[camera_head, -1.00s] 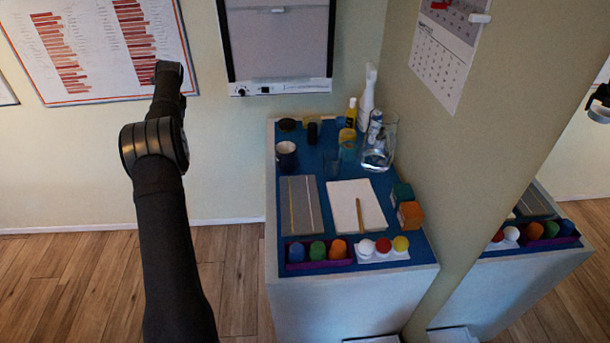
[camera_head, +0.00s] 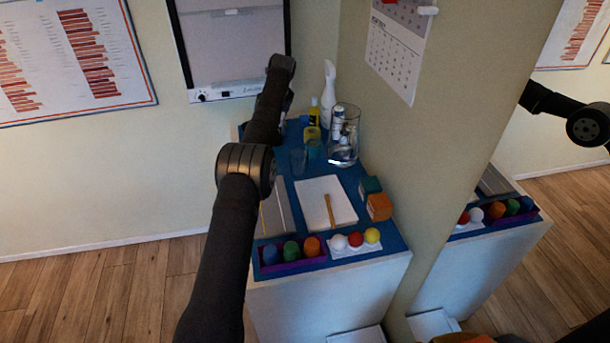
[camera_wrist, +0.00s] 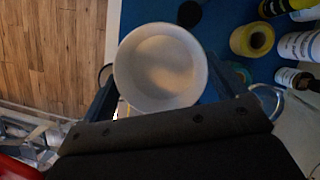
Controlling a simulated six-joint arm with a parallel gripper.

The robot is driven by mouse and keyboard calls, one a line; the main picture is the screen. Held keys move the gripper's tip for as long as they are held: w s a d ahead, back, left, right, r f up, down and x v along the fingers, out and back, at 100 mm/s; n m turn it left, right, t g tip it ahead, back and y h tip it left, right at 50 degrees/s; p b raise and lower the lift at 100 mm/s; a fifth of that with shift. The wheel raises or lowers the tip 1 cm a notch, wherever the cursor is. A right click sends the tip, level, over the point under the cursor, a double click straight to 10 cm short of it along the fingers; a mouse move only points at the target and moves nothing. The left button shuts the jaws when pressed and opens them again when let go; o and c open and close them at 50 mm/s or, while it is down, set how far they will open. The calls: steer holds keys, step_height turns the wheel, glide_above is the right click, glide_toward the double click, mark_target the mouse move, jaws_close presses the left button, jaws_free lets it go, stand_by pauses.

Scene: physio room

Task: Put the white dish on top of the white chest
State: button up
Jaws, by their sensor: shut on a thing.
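The white dish (camera_wrist: 160,62) is round and open at the top, and fills the middle of the wrist view. My gripper (camera_wrist: 165,85) is shut on it, with a dark finger at each side. The dish is over the left edge of the blue surface, with wooden floor to its left; its height above is unclear. The white chest (camera_head: 335,292) stands against the wall in the head view, with a blue top. My arm crosses its left part, and the gripper and dish are hidden in that view.
The chest top holds a purple tray (camera_head: 262,268) of coloured pieces, coloured balls (camera_head: 355,240), a notepad (camera_head: 318,188), small boxes (camera_head: 378,206), a glass jug (camera_head: 343,150) and bottles (camera_head: 330,85) at the back. A mirror stands at the right. Blue surface shows between things.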

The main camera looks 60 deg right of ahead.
steer(key=shift+s+d, duration=0.55)
steer(key=shift+s, duration=0.35)
step_height(320, 180, down, 10)
steer(key=shift+w, duration=0.1)
steer(key=shift+f, duration=2.5)
steer(key=shift+f, duration=0.2)
steer(key=o, duration=0.8)
steer(key=shift+r, duration=0.1)
steer(key=v, duration=1.2)
steer(key=shift+a, duration=0.1)
